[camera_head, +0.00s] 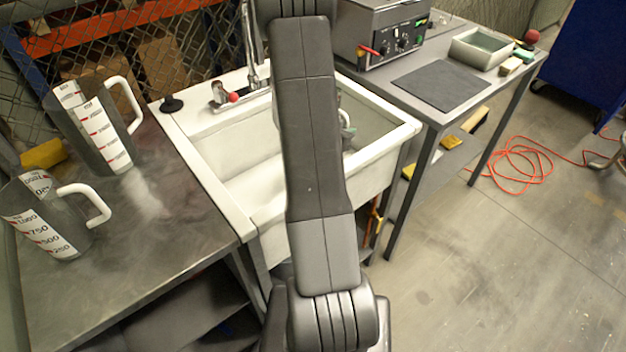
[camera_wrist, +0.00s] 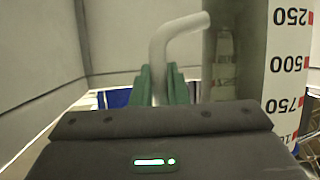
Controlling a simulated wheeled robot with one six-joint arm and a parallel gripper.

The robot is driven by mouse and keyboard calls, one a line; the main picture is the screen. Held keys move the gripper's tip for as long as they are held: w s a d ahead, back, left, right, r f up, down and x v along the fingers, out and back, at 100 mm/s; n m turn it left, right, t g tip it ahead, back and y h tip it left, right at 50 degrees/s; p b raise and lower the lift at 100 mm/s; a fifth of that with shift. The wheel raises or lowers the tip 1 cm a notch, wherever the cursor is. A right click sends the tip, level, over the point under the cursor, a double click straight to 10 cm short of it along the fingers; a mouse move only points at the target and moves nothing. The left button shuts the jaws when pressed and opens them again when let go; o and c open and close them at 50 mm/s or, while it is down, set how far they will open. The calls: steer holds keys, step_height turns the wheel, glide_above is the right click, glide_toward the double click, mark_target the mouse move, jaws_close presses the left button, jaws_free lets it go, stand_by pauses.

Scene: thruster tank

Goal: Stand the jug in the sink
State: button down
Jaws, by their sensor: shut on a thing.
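My gripper (camera_wrist: 159,84) is shut on the white handle of a clear jug (camera_wrist: 290,65) in the wrist view. The jug's scale runs with 250 at the top of that picture and 750 below, so the picture appears upside down. Pale walls like the inside of the sink surround the jug there. In the head view the white sink (camera_head: 204,182) is in the middle, and my arm crosses in front of it. My gripper and most of the held jug are hidden there. Whether the jug's base touches the sink floor cannot be told.
Two more clear jugs (camera_head: 100,125) (camera_head: 45,225) with white handles stand on the metal table (camera_head: 165,245) at left. A tap (camera_head: 249,60) rises at the sink's back. A bench with a grey instrument (camera_head: 385,32) stands at right. An orange cable (camera_head: 515,165) lies on the floor.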

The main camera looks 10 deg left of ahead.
steer(key=shift+m, duration=0.3)
steer(key=shift+a+f+b, duration=0.15)
steer(key=shift+f+b, duration=0.25)
steer(key=shift+f, duration=1.45)
steer(key=shift+a+f+b, duration=0.15)
steer(key=shift+f+b, duration=0.2)
steer(key=shift+f, duration=1.45)
steer(key=shift+a+f+b, duration=0.15)
steer(key=shift+f+b, duration=0.25)
steer(key=shift+f, duration=1.45)
steer(key=shift+f, duration=0.25)
steer(key=c, duration=1.4)
jaws_free()
steer(key=shift+c, duration=0.2)
steer(key=shift+r, duration=0.1)
steer(key=shift+r, duration=0.2)
steer(key=v, duration=1.2)
steer(key=shift+a, duration=0.2)
